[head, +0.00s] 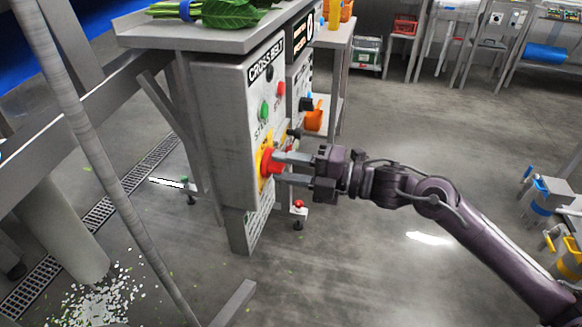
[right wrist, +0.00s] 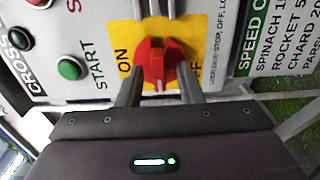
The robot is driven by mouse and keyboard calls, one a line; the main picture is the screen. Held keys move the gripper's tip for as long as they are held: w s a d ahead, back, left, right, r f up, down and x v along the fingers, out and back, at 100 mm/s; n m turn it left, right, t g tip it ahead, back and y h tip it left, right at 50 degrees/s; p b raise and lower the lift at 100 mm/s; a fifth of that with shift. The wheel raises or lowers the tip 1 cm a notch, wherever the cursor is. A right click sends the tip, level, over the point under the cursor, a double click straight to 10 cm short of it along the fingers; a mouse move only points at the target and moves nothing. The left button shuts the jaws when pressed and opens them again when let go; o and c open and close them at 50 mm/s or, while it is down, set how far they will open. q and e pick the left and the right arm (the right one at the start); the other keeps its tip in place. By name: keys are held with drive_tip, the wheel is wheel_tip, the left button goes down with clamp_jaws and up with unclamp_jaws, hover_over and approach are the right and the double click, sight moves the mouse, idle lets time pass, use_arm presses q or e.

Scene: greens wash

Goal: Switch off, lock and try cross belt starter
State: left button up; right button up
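The cross belt starter (head: 225,110) is a grey box marked CROSS BELT, with a green button (head: 265,111) and a red button (head: 281,88) on its face. Low on it is a red rotary switch (head: 265,163) on a yellow plate. In the right wrist view the red switch (right wrist: 157,62) sits between the words ON and OFF, its handle pointing toward the gripper. My right gripper (head: 278,168) is at the switch, with one finger on each side of it. The fingers are apart; whether they touch the switch I cannot tell. My left gripper is out of view.
A second starter box (head: 300,80) with an orange-handled switch (head: 314,117) stands just behind. Leafy greens (head: 235,12) lie on the steel top above. A speed card (right wrist: 275,45) is beside the switch. A slanting pole (head: 95,150) is at left.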

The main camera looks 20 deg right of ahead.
drive_tip(key=v, duration=0.7)
drive_tip(key=shift+s+d+p, duration=0.25)
drive_tip(key=shift+d+p, duration=0.05)
idle(0.3)
